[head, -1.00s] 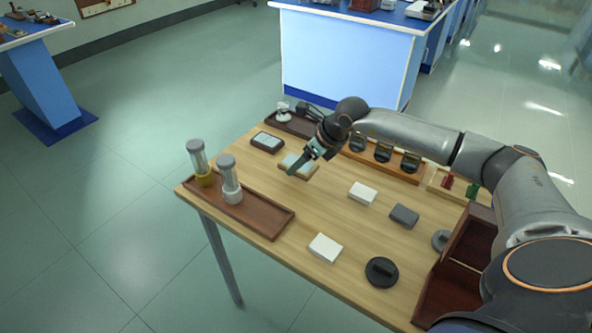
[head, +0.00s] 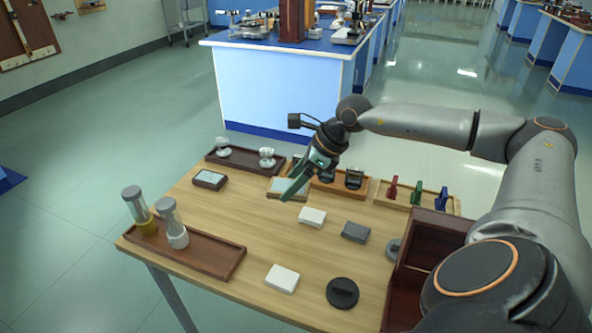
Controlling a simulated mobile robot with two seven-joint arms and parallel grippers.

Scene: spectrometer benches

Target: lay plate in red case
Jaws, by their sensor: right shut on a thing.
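My right gripper (head: 318,163) is shut on a thin dark-green plate (head: 295,186), which slants down to the left from the jaws. The plate is above a small wooden holder (head: 272,193) with a pale top, partly hidden behind it. I cannot tell whether plate and holder touch. An open reddish-brown case (head: 398,287) stands at the right end of the table, partly hidden by my right arm. It is well to the right of the gripper. My left gripper is out of view.
A brown tray (head: 215,262) with two capped cylinders is at the left. White blocks (head: 282,278), a grey block (head: 356,232) and a black disc (head: 342,293) lie between. Trays with lenses and coloured pieces (head: 415,196) line the back.

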